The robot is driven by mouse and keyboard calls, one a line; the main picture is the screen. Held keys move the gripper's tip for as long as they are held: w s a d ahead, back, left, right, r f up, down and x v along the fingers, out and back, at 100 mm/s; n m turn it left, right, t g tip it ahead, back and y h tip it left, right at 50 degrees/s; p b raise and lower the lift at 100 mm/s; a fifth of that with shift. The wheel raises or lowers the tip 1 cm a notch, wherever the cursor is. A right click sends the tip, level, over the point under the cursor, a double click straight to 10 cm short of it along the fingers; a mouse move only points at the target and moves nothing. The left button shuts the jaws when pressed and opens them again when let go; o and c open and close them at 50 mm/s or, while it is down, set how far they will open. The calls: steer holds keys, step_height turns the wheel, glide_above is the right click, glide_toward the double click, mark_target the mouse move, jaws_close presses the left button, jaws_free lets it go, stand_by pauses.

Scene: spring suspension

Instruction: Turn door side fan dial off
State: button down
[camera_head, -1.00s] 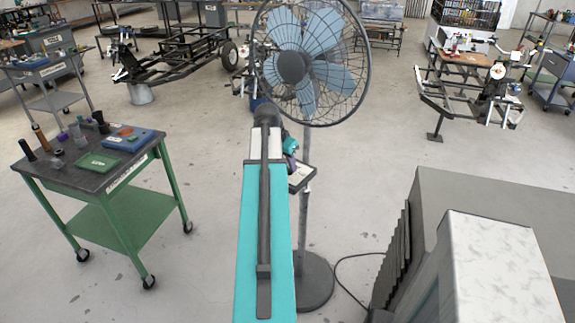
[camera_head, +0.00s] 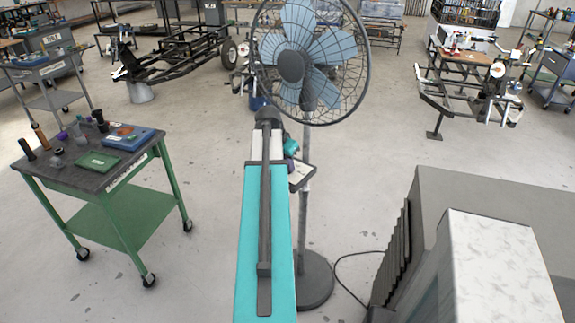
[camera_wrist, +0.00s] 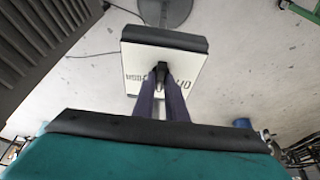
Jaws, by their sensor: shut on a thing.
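The tall fan (camera_head: 305,65) stands in front of me in the head view. Its control box (camera_head: 301,176) is on the pole, partly behind my arm. In the wrist view the box's white face (camera_wrist: 140,84) carries black lettering, partly covered and not fully readable. A small dark dial (camera_wrist: 161,70) sticks out of that face. My gripper (camera_wrist: 163,90) has its two dark purple fingers shut on the dial, one on each side. The dial's exact setting cannot be told.
A green cart (camera_head: 128,200) with a dark top and small parts stands at the left. A grey block with a pale top (camera_head: 500,265) is at the lower right. A power cord (camera_head: 345,272) runs from the fan's round base (camera_head: 316,283). Open floor lies between.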

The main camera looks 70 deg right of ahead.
steer(key=shift+s+n, duration=0.1)
steer(key=shift+n, duration=0.4)
steer(key=n+t, duration=0.2)
steer(key=n, duration=0.3)
steer(key=shift+s, duration=0.15)
steer(key=shift+s+d+n+t+y, duration=0.15)
steer(key=shift+n+t, duration=0.4)
steer(key=shift+n, duration=0.9)
steer(key=shift+w+a+n+t+y, duration=0.1)
steer(key=shift+n+t+y, duration=0.3)
steer(key=shift+n, duration=1.05)
steer(key=shift+t, duration=0.25)
steer(key=c, duration=1.8)
jaws_free()
steer(key=shift+r, duration=0.15)
